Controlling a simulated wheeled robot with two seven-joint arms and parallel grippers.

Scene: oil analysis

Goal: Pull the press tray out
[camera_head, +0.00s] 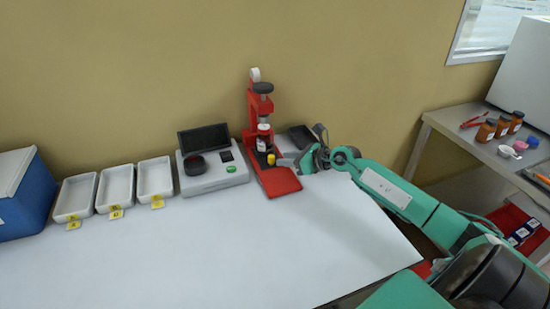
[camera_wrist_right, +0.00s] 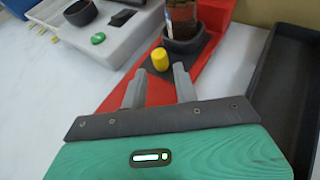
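The red press (camera_head: 262,125) stands near the back wall with a black knob on top. Its dark press tray (camera_wrist_right: 188,56) lies on the red base and carries a dark cup with a brown container in it. A yellow knob (camera_wrist_right: 160,58) sits at the tray's front; it also shows in the head view (camera_head: 271,159). My right gripper (camera_wrist_right: 158,75) is open and empty, its two fingers apart just short of the yellow knob, which appears between the fingertips. I cannot tell whether a finger touches the knob. My left gripper is out of view.
A grey device (camera_head: 213,178) with a black screen stands left of the press. White trays (camera_head: 113,188) and a blue box (camera_head: 22,195) are further left. A black tray (camera_wrist_right: 293,85) lies right of the press. The white table front (camera_head: 220,250) is clear.

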